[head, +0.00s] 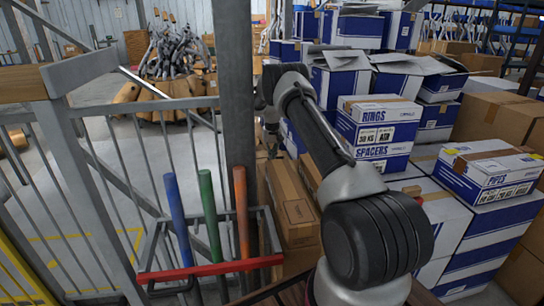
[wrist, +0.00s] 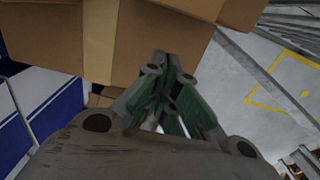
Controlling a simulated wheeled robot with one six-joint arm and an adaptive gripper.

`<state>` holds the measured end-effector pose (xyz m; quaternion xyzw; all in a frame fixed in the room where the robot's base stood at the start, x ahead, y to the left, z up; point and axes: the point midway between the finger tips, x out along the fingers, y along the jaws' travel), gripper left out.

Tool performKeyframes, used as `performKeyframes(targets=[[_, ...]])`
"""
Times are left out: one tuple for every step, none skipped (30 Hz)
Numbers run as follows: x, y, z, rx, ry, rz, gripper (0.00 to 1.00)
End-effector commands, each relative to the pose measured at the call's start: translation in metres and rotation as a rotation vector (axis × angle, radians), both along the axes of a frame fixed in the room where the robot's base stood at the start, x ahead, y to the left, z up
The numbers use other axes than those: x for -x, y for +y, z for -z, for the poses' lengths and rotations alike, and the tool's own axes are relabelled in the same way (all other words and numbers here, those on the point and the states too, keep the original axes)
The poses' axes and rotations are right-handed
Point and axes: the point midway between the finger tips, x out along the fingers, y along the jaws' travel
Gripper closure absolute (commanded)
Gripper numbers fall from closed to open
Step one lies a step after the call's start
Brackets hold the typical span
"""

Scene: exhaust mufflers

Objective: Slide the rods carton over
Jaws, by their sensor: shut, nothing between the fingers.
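No carton with a readable "RODS" label shows, so I cannot tell which one is the rods carton. In the wrist view my gripper (wrist: 166,62) is shut and empty. Its tips point at a brown taped carton (wrist: 60,38) and overlap its lower edge in the picture; I cannot tell whether they touch it. A long brown carton (head: 290,205) lies right of the post, partly behind my arm.
White-and-blue cartons marked RINGS (head: 378,110) and SPACERS (head: 372,151) are stacked right of my arm. Another labelled carton (head: 492,170) lies further right. The grey post (head: 237,90), railing (head: 140,160) and a rack of coloured handles (head: 209,215) stand left. Floor beyond the railing is mostly open.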

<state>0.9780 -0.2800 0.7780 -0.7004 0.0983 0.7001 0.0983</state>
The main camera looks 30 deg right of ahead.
Motion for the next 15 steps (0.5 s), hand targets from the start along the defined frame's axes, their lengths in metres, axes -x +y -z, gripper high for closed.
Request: performKeyframes(targets=[[0.0, 0.0, -0.003, 0.0, 0.0, 0.0, 1.0], [0.0, 0.0, -0.007, 0.0, -0.001, 0.0, 1.0], [0.0, 0.0, -0.011, 0.0, 0.0, 0.0, 1.0], [0.0, 0.0, -0.014, 0.0, 0.0, 0.0, 1.0], [0.0, 0.0, -0.017, 0.0, 0.0, 0.0, 1.0], [0.0, 0.0, -0.021, 0.0, 0.0, 0.0, 1.0], [0.0, 0.0, -0.024, 0.0, 0.0, 0.0, 1.0], [0.0, 0.0, -0.028, 0.0, -0.001, 0.0, 1.0], [0.0, 0.0, -0.034, 0.0, -0.001, 0.0, 1.0], [0.0, 0.0, -0.037, 0.0, 0.0, 0.0, 1.0], [0.0, 0.0, -0.041, 0.0, 0.0, 0.0, 1.0], [0.0, 0.0, -0.048, 0.0, -0.001, 0.0, 1.0], [0.0, 0.0, -0.052, 0.0, -0.001, 0.0, 1.0], [0.0, 0.0, -0.057, 0.001, -0.002, 0.0, 1.0], [0.0, 0.0, -0.063, 0.0, -0.001, 0.0, 1.0]])
